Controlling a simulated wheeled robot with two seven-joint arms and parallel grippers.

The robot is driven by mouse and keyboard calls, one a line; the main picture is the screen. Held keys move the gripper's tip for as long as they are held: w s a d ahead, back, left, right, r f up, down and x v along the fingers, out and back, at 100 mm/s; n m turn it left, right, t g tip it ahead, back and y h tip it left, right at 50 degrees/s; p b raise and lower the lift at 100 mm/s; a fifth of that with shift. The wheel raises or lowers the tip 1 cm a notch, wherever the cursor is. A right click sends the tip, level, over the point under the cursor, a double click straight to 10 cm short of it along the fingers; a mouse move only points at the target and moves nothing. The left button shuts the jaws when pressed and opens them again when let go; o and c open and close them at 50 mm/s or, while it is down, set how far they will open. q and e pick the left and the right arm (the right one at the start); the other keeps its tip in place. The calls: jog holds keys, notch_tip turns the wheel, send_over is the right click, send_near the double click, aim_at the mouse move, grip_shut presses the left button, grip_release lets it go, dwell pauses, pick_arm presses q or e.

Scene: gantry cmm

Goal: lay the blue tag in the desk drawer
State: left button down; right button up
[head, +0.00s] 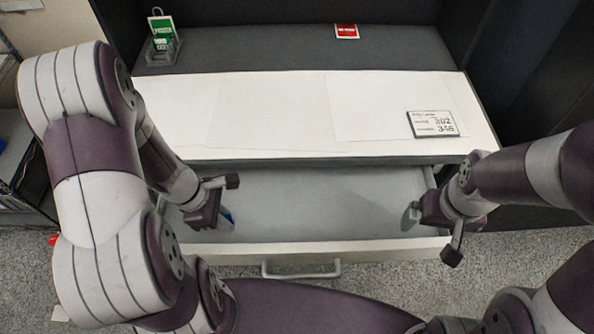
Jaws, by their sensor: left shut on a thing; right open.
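The desk drawer (320,203) is pulled out below the desk top, its grey inside bare where I see it. My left gripper (222,212) is over the left part of the drawer, shut on the blue tag (227,215). My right gripper (428,227) is open and empty at the drawer's right front corner. I cannot tell whether it touches the drawer.
The white desk top (270,110) carries a sign with numbers (432,124) at right. Behind it, a holder with green tags (162,45) stands at left and a red tag (347,31) lies at the back. The drawer handle (301,271) faces me.

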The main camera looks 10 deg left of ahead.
pick_arm(q)
jog(key=shift+n, duration=0.3)
jog(key=w+f, duration=0.2)
jog(key=w, duration=0.1)
jog(key=w+f, duration=0.2)
jog(key=w, duration=0.2)
jog(key=w+f, duration=0.3)
jog(key=w, duration=0.1)
jog(key=shift+w+d+f, duration=0.1)
jog(key=shift+w+d, duration=0.15)
notch_tip(320, 180, down, 4)
jog(key=shift+d+r+b, duration=0.1)
jog(key=shift+b, duration=0.65)
jog(key=shift+f, duration=0.25)
jog(key=shift+f+b, duration=0.45)
jog(key=shift+b, duration=0.05)
jog(key=c, duration=1.2)
grip_release()
jog(key=shift+c, duration=0.2)
jog(key=shift+r, duration=0.15)
